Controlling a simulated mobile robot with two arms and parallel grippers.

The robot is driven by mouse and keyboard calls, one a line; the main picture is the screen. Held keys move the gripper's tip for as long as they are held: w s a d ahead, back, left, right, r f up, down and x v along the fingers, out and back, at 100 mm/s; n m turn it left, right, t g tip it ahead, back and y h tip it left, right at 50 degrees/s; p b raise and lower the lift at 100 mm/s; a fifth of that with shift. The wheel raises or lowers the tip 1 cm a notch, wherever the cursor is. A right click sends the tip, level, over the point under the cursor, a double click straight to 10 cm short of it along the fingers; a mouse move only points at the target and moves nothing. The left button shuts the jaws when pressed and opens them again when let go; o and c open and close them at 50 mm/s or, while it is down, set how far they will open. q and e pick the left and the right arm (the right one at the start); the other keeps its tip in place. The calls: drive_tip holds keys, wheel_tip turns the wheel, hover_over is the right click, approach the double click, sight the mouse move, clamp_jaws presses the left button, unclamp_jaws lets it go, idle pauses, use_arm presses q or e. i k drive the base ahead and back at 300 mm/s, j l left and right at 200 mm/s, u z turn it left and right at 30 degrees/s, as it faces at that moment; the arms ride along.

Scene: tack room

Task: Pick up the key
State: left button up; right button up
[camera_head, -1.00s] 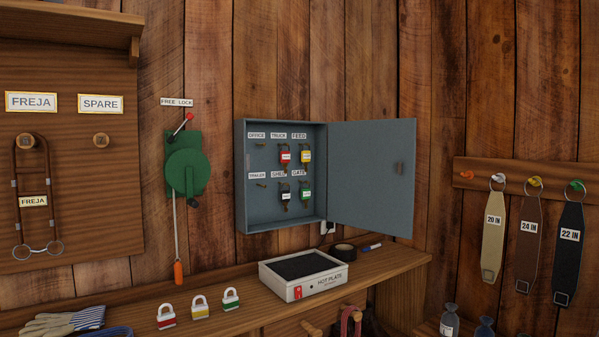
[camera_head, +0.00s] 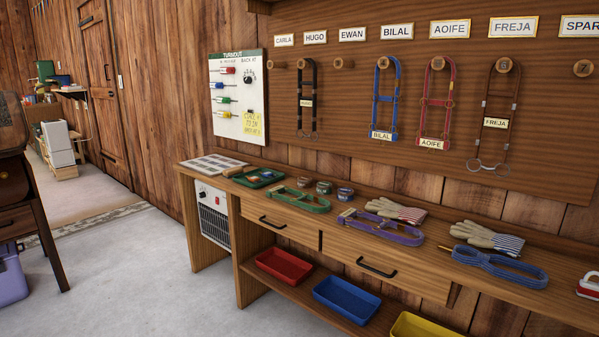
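No key can be made out in the current view, and the key cabinet is outside the picture. Neither of my grippers is in view. A wooden workbench (camera_head: 345,237) runs along the plank wall from the middle to the right edge. A peg board (camera_head: 400,100) above it carries name labels and several hanging halters or bridles.
The bench holds a green tray (camera_head: 259,177), coiled straps, gloves (camera_head: 487,238) and small tins. Red (camera_head: 284,266), blue (camera_head: 346,299) and yellow trays sit on the lower shelf. A heater (camera_head: 214,222) stands underneath. Grey floor (camera_head: 130,270) at left is open, beside a dark wooden stand (camera_head: 40,215).

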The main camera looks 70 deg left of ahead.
sight(268, 175)
drive_tip(key=u, duration=2.45)
